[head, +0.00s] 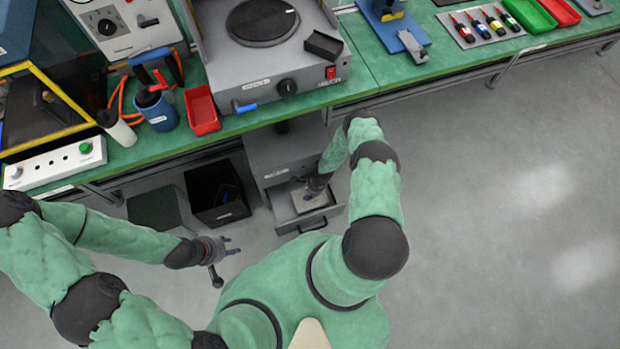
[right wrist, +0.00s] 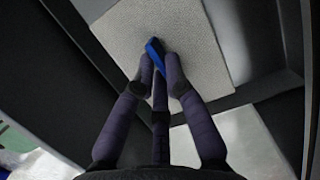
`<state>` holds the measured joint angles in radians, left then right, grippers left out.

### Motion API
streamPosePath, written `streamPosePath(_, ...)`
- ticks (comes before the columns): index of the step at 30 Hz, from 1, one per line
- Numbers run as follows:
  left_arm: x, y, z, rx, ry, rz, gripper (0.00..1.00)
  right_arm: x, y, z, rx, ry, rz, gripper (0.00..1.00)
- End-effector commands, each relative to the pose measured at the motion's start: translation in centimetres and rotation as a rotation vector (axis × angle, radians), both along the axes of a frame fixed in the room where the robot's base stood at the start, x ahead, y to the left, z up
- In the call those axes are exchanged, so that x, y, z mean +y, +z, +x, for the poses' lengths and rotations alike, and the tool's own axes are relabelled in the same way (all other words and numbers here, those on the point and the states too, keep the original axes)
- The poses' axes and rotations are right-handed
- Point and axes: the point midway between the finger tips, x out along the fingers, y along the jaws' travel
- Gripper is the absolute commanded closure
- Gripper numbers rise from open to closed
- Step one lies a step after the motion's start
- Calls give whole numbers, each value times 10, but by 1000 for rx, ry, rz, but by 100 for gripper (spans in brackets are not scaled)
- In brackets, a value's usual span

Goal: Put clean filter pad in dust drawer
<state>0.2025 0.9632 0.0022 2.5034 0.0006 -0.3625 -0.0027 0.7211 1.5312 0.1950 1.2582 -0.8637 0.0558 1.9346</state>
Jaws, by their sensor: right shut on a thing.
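The dust drawer (head: 289,229) is pulled open from the grey cabinet under the bench. The filter pad (head: 309,203), pale and flat, is inside the drawer's outline; it also shows in the right wrist view (right wrist: 190,35) between dark drawer walls (right wrist: 262,92). My right gripper (head: 314,190) reaches down over the pad. In the right wrist view its fingers (right wrist: 158,62) are shut on the pad's blue tab (right wrist: 154,46). I cannot tell whether the pad rests fully on the drawer bottom. My left gripper (head: 232,262) is open and empty above the floor, left of the drawer.
A black bin (head: 203,180) stands on the floor left of the cabinet (head: 262,150). The green bench (head: 360,85) overhangs the drawer and carries a hotplate machine (head: 262,22), a red tray (head: 202,110) and a blue cup (head: 158,112). The floor at right is clear.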

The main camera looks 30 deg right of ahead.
Motion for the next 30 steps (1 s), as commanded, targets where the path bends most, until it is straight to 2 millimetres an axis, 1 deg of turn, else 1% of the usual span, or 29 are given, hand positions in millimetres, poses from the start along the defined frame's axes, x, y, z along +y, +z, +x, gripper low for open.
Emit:
streamPosePath(1, 0, -10, 0, 0, 0, 0, 60, 1, -12, -1, 2, 0, 1, 100)
streamPosePath(6, 0, -24, 0, 1, 0, 0, 60, 1, -28, -1, 2, 0, 1, 100)
streamPosePath(20, 0, -24, 0, 1, 0, 0, 60, 1, -32, -1, 1, 0, 1, 100)
streamPosePath(21, 0, -24, 0, 0, 0, 0, 60, 0, -31, -1, 1, 0, 0, 79)
streamPosePath(23, 0, -24, 0, 0, 0, 0, 60, 1, -31, -1, 1, 0, 0, 63)
streamPosePath(30, 0, -24, 0, 1, 0, 0, 60, 1, -31, -1, 1, 0, 1, 63)
